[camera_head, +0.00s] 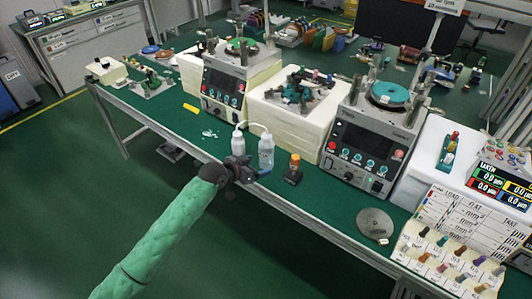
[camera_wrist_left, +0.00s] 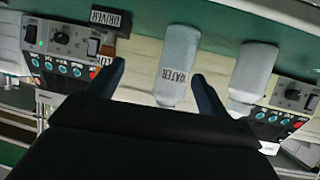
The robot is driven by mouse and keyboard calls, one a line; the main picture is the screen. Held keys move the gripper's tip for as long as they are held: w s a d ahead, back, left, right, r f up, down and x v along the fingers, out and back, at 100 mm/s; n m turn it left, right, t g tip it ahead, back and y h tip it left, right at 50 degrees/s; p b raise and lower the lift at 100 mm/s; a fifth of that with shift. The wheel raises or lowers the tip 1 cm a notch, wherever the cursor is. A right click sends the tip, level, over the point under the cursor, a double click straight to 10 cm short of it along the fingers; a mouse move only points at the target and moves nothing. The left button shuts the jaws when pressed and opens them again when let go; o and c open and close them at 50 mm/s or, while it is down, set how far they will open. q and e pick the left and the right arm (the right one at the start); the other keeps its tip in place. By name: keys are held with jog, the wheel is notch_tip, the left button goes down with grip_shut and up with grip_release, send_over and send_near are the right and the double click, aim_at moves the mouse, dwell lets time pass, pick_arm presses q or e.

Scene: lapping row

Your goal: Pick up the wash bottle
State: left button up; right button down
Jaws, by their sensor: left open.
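Two white wash bottles with bent spouts stand side by side near the front edge of the green bench. The right wash bottle (camera_head: 266,153) appears in the left wrist view as a bottle labelled WATER (camera_wrist_left: 179,55). The other wash bottle (camera_head: 238,145) is to its left, and it shows at the right of the wrist view (camera_wrist_left: 254,72). My left gripper (camera_head: 247,173) is at the bench's front edge, just in front of the bottles. Its fingers (camera_wrist_left: 158,72) are open, with the WATER bottle showing between and beyond them. Contact cannot be told. My right gripper is out of view.
A small dark bottle with an orange cap (camera_head: 294,170) stands right of the wash bottles. Two lapping machines (camera_head: 225,85) (camera_head: 362,150) and a white block (camera_head: 290,125) stand behind. A round grey plate (camera_head: 375,222) lies to the right. Bench left of the bottles is mostly clear.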

aim_at(261, 148)
pick_arm(q)
jog(key=w+r, duration=0.1)
jog(key=w, duration=0.1)
jog(key=w+r, duration=0.2)
jog(key=shift+w+d+r+t+h, duration=0.1)
jog(key=shift+w+d+t+h, duration=0.2)
jog(key=shift+w, duration=0.2)
jog(key=shift+p+x, duration=0.5)
jog(key=shift+x, duration=0.3)
jog(key=shift+w+d+p, duration=0.3)
jog(key=shift+w, duration=0.05)
jog(key=p+x, duration=0.2)
jog(key=x, duration=0.1)
jog(key=shift+w, duration=0.15)
jog(key=shift+w+d+f, duration=0.4)
jog(key=shift+f, duration=0.05)
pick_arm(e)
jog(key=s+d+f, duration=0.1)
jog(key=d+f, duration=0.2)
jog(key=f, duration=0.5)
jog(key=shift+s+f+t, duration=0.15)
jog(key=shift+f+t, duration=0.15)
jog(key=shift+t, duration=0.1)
pick_arm(q)
jog(key=c, duration=1.3)
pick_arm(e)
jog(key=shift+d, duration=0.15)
